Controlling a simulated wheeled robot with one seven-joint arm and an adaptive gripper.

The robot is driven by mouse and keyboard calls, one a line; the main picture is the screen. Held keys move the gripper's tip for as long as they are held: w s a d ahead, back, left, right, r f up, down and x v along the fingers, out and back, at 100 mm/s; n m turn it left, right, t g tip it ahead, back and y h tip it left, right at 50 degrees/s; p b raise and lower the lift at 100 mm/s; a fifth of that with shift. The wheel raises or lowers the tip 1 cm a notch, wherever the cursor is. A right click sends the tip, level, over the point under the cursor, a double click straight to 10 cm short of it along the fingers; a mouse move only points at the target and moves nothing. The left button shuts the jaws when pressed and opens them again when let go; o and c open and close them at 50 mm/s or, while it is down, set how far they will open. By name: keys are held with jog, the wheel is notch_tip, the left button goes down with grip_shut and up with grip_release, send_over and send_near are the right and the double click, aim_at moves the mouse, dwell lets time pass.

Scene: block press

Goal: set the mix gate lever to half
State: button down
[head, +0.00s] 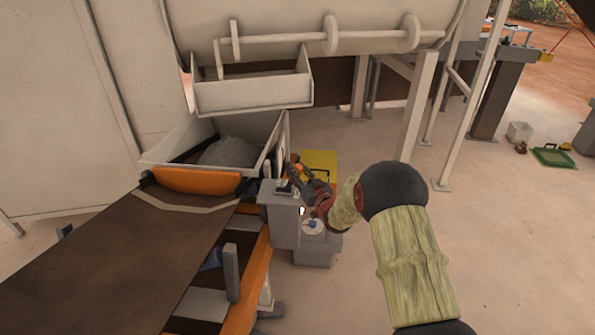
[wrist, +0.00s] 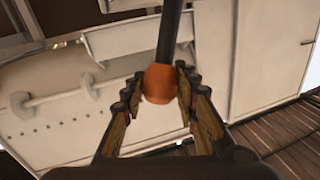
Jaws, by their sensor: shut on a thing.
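The mix gate lever shows in the wrist view as a dark rod with an orange knob (wrist: 160,84) at its end. My gripper (wrist: 159,88) is shut on that knob, with one finger on each side of it. In the head view my gripper (head: 297,176) is beside the grey control stand (head: 283,222), at the right side of the mix hopper. The lever is small there and partly hidden by my fingers, so its exact setting cannot be told.
An open hopper (head: 156,160) holds grey mix (head: 230,152) above a brown conveyor (head: 110,245) with an orange side rail. A yellow box (head: 320,163) is just behind my gripper. White posts (head: 415,110) stand at the back right.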

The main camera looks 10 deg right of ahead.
jog(key=a, duration=0.1)
jog(key=w+a+n+g, duration=0.1)
jog(key=a, duration=0.1)
jog(key=a+r+n, duration=0.1)
jog(key=a, duration=0.1)
jog(key=shift+w, duration=0.35)
jog(key=c, duration=1.4)
grip_release()
jog(key=shift+s, duration=0.1)
jog(key=v, duration=1.1)
jog(key=shift+s+r, duration=0.35)
jog(key=shift+s, duration=0.05)
